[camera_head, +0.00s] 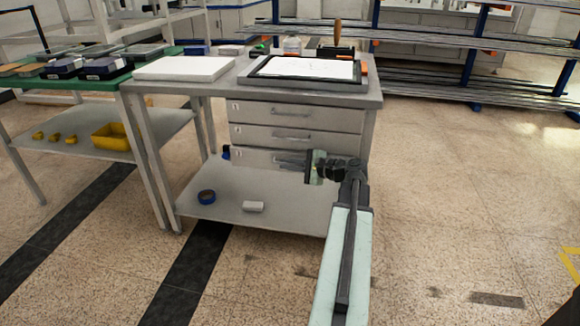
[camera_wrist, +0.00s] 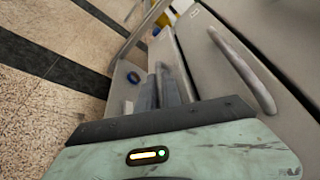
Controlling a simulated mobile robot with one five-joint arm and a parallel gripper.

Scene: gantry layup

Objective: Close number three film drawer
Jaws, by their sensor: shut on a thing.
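The number three film drawer (camera_head: 258,157) is the lowest of three grey drawers under the workbench, with a small number label at its left. Its front looks near the cabinet face; I cannot tell exactly how far it stands out. My gripper (camera_head: 298,161) is at this drawer's handle and covers the right part of the front. In the wrist view my gripper (camera_wrist: 168,90) has its fingers close together at the handle, shut on it. The handle (camera_wrist: 162,72) is mostly hidden between the fingers. The drawer front (camera_wrist: 180,66) shows behind them.
The drawers above, number two (camera_head: 257,133) and number one (camera_head: 257,109), look shut. The bench's lower shelf (camera_head: 222,195) holds a blue tape roll (camera_head: 206,197) and a white block (camera_head: 253,206). Floor (camera_head: 450,190) to the right is clear.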

